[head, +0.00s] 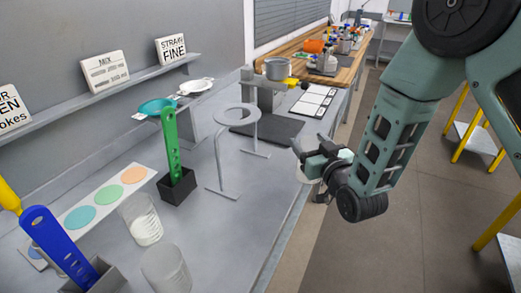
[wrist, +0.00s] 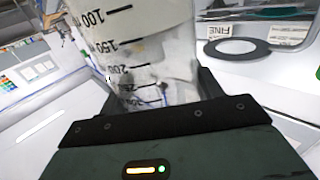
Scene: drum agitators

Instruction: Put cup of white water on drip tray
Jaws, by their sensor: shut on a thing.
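My gripper (head: 312,163) is shut on a clear graduated cup (wrist: 140,55), seen close up in the wrist view with black volume marks and a pale, whitish look. In the head view the gripper and cup are beyond the counter's right edge, over the floor, with the cup mostly hidden by the gripper. Another clear cup with white contents (head: 146,228) stands upright on the counter at lower left. A flat dark grey tray (head: 275,133), which may be the drip tray, lies on the counter behind the ring stand, apart from my gripper.
A grey ring stand (head: 222,160) stands mid-counter. Nearer are a green strainer tool (head: 170,140) in a black holder, a blue tool (head: 55,243) and an empty-looking cup (head: 166,268). A pot (head: 276,68) sits on a stand behind the tray. Signs (head: 105,72) line the shelf.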

